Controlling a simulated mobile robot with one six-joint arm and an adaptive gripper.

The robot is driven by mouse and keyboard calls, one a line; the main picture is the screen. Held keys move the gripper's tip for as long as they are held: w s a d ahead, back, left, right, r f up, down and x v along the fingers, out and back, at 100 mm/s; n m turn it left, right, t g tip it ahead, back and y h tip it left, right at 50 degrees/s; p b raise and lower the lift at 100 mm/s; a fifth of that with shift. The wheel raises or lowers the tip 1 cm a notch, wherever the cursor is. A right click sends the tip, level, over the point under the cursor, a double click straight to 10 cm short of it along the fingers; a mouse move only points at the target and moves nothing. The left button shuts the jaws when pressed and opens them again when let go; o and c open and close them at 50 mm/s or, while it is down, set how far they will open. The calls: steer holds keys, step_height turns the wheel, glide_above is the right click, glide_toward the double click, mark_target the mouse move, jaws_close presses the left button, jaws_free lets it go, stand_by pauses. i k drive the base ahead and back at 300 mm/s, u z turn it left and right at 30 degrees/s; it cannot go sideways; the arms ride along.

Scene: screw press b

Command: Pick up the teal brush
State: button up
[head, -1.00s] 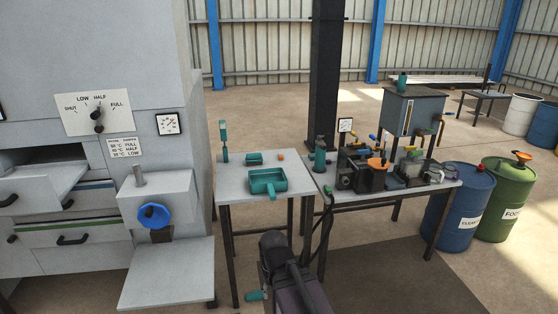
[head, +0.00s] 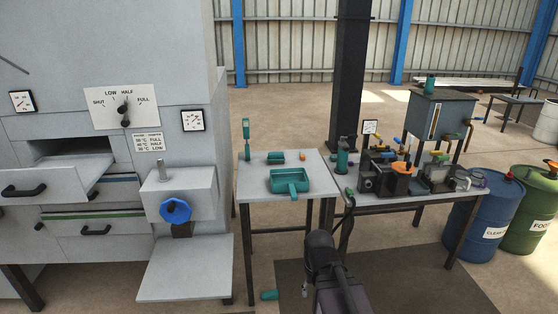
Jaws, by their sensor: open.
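A teal tool (head: 246,139) stands upright at the back left corner of the small grey table, with a wider upper part and a thin stem. A small teal block-shaped item (head: 276,157) lies at the back of the same table, behind a teal open pan with a handle (head: 290,181). At this size I cannot tell for sure which one is the brush. A teal cylinder-like item (head: 269,295) lies on the floor below the table. My dark arm shows at the bottom centre, in front of the tables. My gripper's fingers do not show.
The small grey table (head: 258,194) stands between a large grey press (head: 60,60) and a crowded equipment table (head: 378,203). An orange item (head: 303,156) is near its back edge. A dark column (head: 350,90) stands behind. Blue (head: 482,215) and green (head: 530,210) drums are at right.

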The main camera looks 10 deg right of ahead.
mark_target(273, 158)
steer(key=u, duration=0.05)
steer(key=i, duration=1)
